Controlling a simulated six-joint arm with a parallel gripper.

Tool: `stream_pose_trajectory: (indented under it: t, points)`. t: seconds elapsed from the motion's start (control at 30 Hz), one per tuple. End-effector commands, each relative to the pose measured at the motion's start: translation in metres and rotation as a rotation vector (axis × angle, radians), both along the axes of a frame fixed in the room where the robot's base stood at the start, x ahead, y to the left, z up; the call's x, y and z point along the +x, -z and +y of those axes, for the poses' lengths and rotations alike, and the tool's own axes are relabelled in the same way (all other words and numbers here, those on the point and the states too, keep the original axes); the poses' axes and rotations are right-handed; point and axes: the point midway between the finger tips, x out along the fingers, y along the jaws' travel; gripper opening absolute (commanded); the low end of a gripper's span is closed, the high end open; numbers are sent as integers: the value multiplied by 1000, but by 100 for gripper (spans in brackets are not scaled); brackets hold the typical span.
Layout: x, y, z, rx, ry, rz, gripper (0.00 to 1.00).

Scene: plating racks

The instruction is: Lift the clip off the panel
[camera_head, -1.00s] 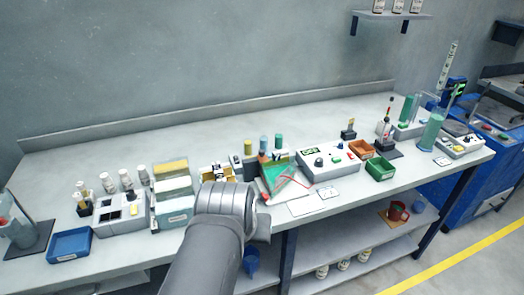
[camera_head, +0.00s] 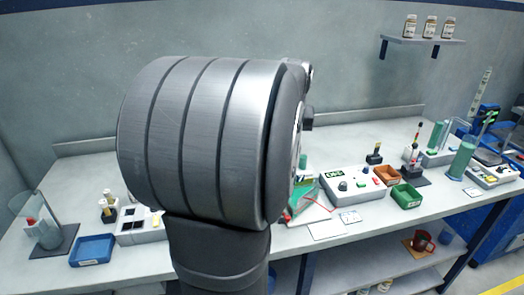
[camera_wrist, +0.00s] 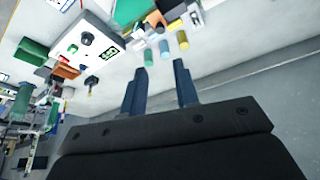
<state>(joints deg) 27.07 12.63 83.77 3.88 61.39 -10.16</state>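My gripper (camera_wrist: 163,75) shows in the wrist view with its two dark blue fingers apart and nothing between them. The wrist view looks at the bench from a tilted angle, and the fingertips are apart from the bench things. A green and red sheet-like piece (camera_head: 308,210), perhaps the panel, lies on the bench just right of my arm in the head view. A green part near it (camera_wrist: 130,12) shows at the top of the wrist view. I cannot make out the clip. My arm hides the middle of the bench in the head view.
A white control box (camera_head: 353,188) with a display stands right of my arm. Orange (camera_head: 387,175) and green (camera_head: 406,196) bins are beside it. A blue tray (camera_head: 92,250) is at the left. Several small coloured cylinders (camera_wrist: 182,40) stand near the fingertips' line of sight.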

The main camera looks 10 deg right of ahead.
Motion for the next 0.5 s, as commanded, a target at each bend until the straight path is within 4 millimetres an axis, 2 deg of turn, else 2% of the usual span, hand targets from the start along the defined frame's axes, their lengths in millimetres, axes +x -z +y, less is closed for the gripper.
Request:
stream_pose_trajectory:
  t: [0.17,0.27,0.5]
  points:
    - [7,9,-3,2,-3,2,28]
    - [12,24,-4,2,-3,3,28]
    - [31,71,-10,3,-3,4,28]
